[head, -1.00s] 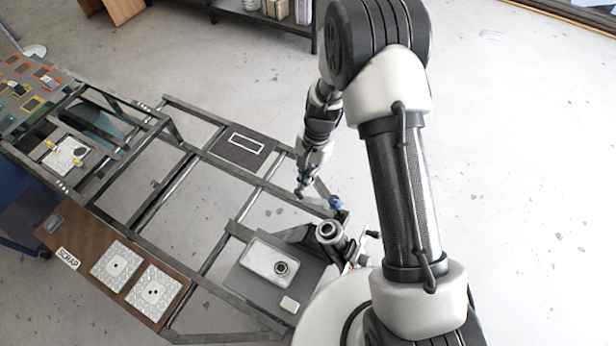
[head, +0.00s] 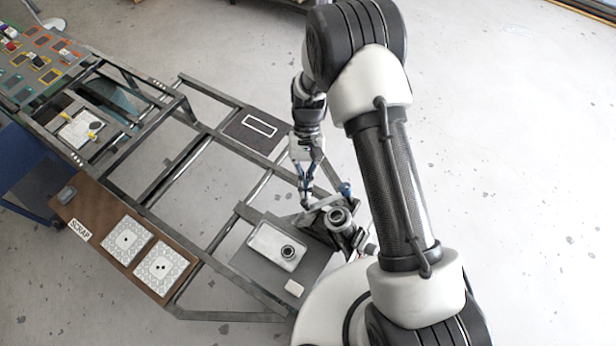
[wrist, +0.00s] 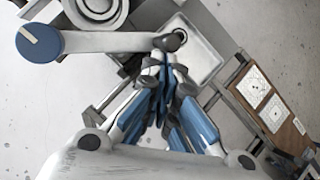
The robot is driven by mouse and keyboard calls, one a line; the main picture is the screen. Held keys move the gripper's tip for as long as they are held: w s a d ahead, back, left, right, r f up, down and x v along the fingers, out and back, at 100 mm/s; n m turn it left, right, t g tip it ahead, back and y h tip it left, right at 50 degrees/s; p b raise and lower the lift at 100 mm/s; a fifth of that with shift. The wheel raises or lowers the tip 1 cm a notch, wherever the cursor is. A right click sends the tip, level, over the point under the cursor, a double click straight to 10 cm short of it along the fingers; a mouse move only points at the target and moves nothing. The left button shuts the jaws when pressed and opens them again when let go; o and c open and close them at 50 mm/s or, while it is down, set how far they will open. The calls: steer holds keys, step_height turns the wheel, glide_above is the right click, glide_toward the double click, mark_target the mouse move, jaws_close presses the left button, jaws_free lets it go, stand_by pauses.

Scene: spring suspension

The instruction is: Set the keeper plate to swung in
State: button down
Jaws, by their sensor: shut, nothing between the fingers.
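A pale grey flat bar (wrist: 110,42) crosses the upper wrist view and looks like the keeper plate. A blue round knob (wrist: 40,43) sits at its left end; the knob also shows in the head view (head: 345,188). A round-topped metal cylinder, seemingly the spring unit (head: 338,216), stands beside it, with its rings (wrist: 98,8) at the top of the wrist view. My gripper (head: 306,198) is shut and empty. In the wrist view its fingertips (wrist: 166,62) are by the bar's right end, away from the knob. I cannot tell whether they touch it.
A white box with a dark round fitting (head: 272,245) lies on a grey plate just left of the cylinder. A brown SCRAP board (head: 112,271) with two patterned tiles (head: 129,239) is further left. Frame rails surround open gaps. The floor at right is clear.

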mark_target(308, 207)
steer(key=s+n, duration=0.1)
steer(key=n, duration=0.1)
steer(key=s+r+n+g+h, duration=0.1)
steer(key=s+n, duration=0.1)
steer(key=s+n+h, duration=0.1)
steer(key=s+n, duration=0.1)
steer(key=shift+s+d+r+g+p, duration=0.1)
steer(key=shift+d+r+g+p, duration=0.2)
steer(key=shift+p, duration=0.1)
steer(key=shift+s+d+r+n+h, duration=0.2)
steer(key=shift+s+n+h, duration=0.2)
steer(key=shift+n, duration=0.15)
steer(key=shift+s+d+r+n+h, duration=0.1)
steer(key=shift+s+d+n+h, duration=0.1)
steer(key=shift+s+n+h, duration=0.3)
steer(key=shift+w, duration=0.1)
steer(key=v, duration=1.2)
steer(key=shift+f, duration=0.1)
